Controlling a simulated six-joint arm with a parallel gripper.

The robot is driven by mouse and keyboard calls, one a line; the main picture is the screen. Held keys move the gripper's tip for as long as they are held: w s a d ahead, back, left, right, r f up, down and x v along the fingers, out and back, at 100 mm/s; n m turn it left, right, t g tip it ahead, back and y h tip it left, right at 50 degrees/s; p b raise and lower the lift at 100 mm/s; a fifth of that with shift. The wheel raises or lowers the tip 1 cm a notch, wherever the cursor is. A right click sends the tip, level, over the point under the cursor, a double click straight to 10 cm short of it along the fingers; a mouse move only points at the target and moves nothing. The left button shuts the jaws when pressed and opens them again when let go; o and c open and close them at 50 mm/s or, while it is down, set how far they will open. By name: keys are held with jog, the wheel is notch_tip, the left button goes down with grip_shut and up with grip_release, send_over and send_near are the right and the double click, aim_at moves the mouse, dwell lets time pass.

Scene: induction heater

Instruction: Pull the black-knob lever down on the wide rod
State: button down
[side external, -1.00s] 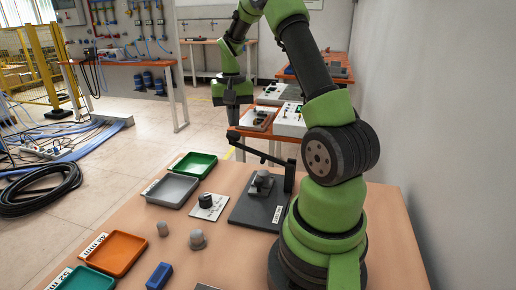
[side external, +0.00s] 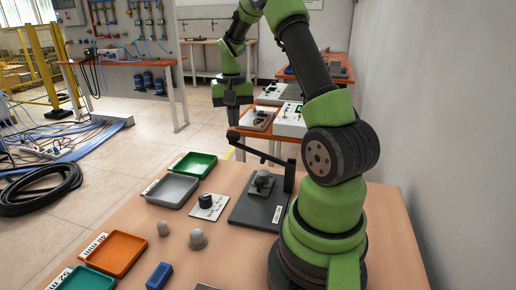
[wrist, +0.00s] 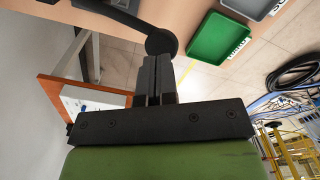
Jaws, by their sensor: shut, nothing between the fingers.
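The lever (side external: 262,152) is a dark bar that runs from a post on the black base plate (side external: 245,213) up and left to its round black knob (side external: 233,135). A grey rod (side external: 262,179) stands in a holder on that plate, below the lever. My gripper (side external: 233,119) points down just above the knob, its fingers shut and empty. In the wrist view, the closed fingertips (wrist: 158,60) are right at the black knob (wrist: 161,41), overlapping its edge. I cannot tell whether they touch it.
A black-knobbed dial plate (side external: 208,207), grey tray (side external: 172,190), green tray (side external: 195,164), orange tray (side external: 117,253) and blue block (side external: 159,276) are nearby.

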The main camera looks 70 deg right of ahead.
jog(key=shift+f, duration=4.25)
jog(key=shift+r, duration=0.1)
notch_tip(320, 180, up, 12)
jog(key=shift+r, duration=0.45)
